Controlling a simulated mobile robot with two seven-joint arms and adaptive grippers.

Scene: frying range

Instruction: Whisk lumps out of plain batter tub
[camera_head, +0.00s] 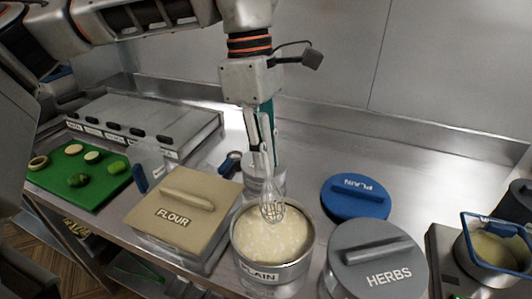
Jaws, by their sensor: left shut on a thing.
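The plain batter tub (270,271) is a round metal tub labelled PLAIN at the front centre. It is open, and its pale batter (255,238) shows lighter lumps across the surface. My left gripper (261,143) is above and behind the tub, shut on the whisk (271,208), which hangs nearly upright with its wire head down over the batter. I cannot tell whether the wires touch the batter. The blue PLAIN lid (355,198) lies on the counter to the right of the tub. My right gripper is not in view.
The FLOUR box (178,222) stands close left of the tub, and the grey HERBS tub (377,262) close right. A metal container (252,171) is behind the whisk. A green board (80,178) with cut vegetables lies far left. A blue-rimmed basket (497,243) is far right. The back-right counter is clear.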

